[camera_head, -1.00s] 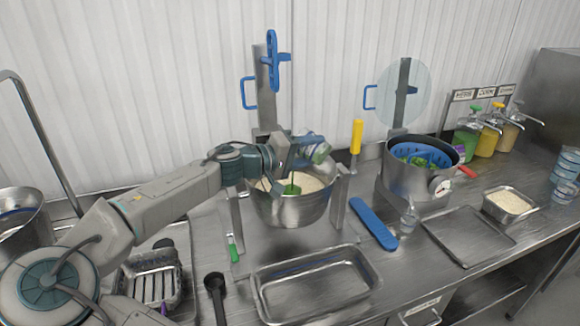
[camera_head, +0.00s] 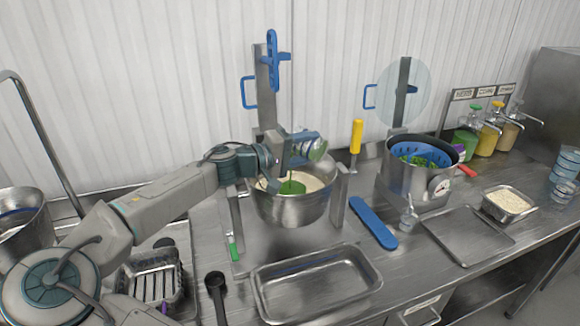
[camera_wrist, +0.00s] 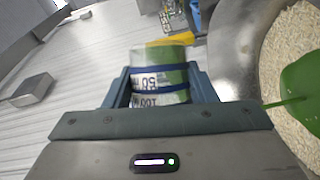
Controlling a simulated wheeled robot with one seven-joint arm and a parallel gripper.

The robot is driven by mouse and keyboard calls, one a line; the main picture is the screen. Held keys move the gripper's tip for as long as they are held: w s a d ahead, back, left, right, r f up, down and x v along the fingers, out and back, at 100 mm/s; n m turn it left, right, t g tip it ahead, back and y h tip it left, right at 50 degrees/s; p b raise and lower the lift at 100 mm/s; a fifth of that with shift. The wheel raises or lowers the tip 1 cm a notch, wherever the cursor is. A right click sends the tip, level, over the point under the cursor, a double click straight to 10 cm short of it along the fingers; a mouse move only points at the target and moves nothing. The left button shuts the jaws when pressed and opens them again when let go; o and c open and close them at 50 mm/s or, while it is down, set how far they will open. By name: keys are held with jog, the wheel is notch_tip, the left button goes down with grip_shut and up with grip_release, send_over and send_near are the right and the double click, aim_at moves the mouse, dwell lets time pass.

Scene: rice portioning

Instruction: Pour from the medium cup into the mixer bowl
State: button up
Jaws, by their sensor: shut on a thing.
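My gripper (camera_head: 290,150) is shut on a clear medium cup (camera_head: 314,149) with blue bands, tipped on its side above the mixer bowl (camera_head: 290,211). The wrist view shows the cup (camera_wrist: 160,80) between the fingers, with volume marks and green sauce inside. The steel bowl also shows at the right of the wrist view (camera_wrist: 232,50). It holds pale rice (camera_head: 312,183) with a green pool of sauce (camera_head: 291,188) on it. A thin green stream runs down to the pool. The cup's mouth is not clearly visible.
An empty steel tray (camera_head: 316,285) lies in front of the bowl. A pot with a blue basket (camera_head: 420,160) stands to the right, with sauce pump bottles (camera_head: 486,139) behind. A yellow handle (camera_head: 356,137) rises close to the cup's right. Blue-banded cups (camera_head: 566,165) stand far right.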

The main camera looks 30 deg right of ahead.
jog(key=shift+w+a+f+n+h, duration=0.15)
jog(key=shift+f+n+h, duration=0.25)
jog(key=shift+n, duration=0.3)
dwell(0.5)
jog(key=shift+w+r+n, duration=0.1)
jog(key=shift+n, duration=0.2)
